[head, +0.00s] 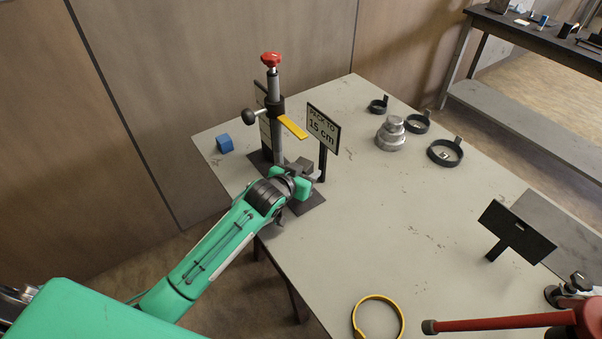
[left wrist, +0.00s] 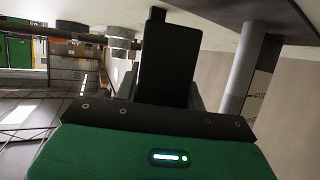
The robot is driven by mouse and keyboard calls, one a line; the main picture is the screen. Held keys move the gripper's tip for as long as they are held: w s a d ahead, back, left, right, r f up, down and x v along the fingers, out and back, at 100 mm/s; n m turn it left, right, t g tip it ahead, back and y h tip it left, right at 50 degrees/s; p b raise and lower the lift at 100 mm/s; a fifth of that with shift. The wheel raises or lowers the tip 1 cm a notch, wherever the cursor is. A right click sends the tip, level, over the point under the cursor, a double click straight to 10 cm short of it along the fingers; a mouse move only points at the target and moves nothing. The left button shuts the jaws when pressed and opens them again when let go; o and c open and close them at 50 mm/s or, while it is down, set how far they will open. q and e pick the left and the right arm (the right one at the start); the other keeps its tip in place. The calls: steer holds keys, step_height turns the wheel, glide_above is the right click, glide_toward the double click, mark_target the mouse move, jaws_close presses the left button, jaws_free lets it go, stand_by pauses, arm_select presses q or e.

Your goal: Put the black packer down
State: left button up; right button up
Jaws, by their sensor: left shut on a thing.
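My left gripper (head: 299,172) is at the far left part of the table, low over a dark base plate (head: 307,203). It is shut on the black packer (left wrist: 165,65), a flat-faced dark block that fills the space between the fingers in the left wrist view. In the head view the gripper and wrist hide most of the packer. I cannot tell whether its underside touches anything. A steel post (head: 274,130) with a red knob and a yellow pointer (head: 293,127) rises just behind the gripper. My right gripper is not in view.
A sign (head: 323,130) reading "PACK TO 15 cm" stands right beside the gripper. A blue cube (head: 224,143) lies left. Stacked grey weights (head: 390,134) and black rings (head: 445,153) are at the back right. A yellow ring (head: 378,318) lies in front. The table's middle (head: 370,220) is clear.

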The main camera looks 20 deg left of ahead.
arm_select(q)
steer(key=shift+w+a, duration=0.7)
steer(key=shift+a, duration=0.15)
step_height(320, 180, down, 3)
steer(key=shift+r+p, duration=0.15)
steer(key=shift+p, duration=0.25)
steer(key=shift+f, duration=0.4)
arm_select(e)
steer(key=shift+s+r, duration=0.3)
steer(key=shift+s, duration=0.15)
arm_select(q)
steer(key=shift+f, duration=0.1)
steer(key=shift+f, duration=0.15)
steer(key=o, duration=1.2)
steer(key=shift+o, duration=0.2)
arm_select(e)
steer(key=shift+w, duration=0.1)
